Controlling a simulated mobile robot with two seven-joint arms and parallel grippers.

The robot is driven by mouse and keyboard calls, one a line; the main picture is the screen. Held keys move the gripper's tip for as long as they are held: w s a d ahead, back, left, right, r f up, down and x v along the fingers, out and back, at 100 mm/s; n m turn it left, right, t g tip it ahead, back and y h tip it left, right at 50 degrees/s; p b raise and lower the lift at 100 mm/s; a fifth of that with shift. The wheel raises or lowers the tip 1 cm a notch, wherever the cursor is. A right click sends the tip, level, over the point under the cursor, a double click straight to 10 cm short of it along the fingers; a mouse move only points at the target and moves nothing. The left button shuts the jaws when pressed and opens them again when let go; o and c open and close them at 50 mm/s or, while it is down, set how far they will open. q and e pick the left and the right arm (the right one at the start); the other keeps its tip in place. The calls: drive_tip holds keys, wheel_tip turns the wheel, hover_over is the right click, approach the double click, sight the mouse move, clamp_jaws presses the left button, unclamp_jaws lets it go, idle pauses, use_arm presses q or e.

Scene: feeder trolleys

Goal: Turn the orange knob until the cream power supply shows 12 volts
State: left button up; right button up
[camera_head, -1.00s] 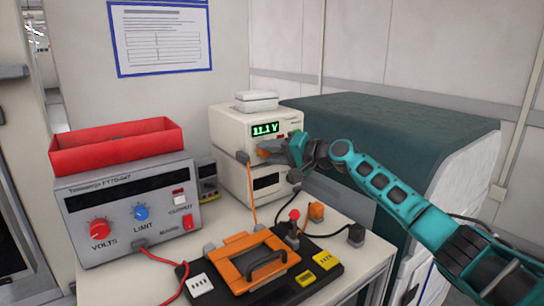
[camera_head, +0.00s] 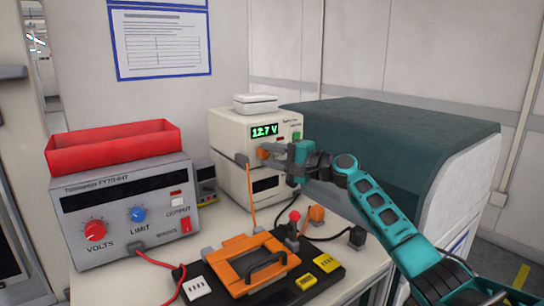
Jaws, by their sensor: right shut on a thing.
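The cream power supply (camera_head: 228,133) stands at the back of the white table. Its green display (camera_head: 264,131) reads 12.7 V. The orange knob (camera_head: 263,152) is on its front, below the display, and is partly hidden by my gripper. My right gripper (camera_head: 272,152) reaches in from the right and is shut on the orange knob. My left gripper is not in view.
A grey power supply (camera_head: 125,217) with a red knob stands at the left, a red bin (camera_head: 112,146) on top. An orange clamp fixture (camera_head: 250,262) lies on a black board in front. A dark green cabinet (camera_head: 400,140) stands at the right.

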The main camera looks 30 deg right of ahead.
drive_tip(key=o, duration=0.8)
drive_tip(key=shift+o, duration=1.2)
drive_tip(key=v, duration=1.3)
drive_tip(key=shift+b, duration=0.4)
drive_tip(key=shift+w, duration=0.1)
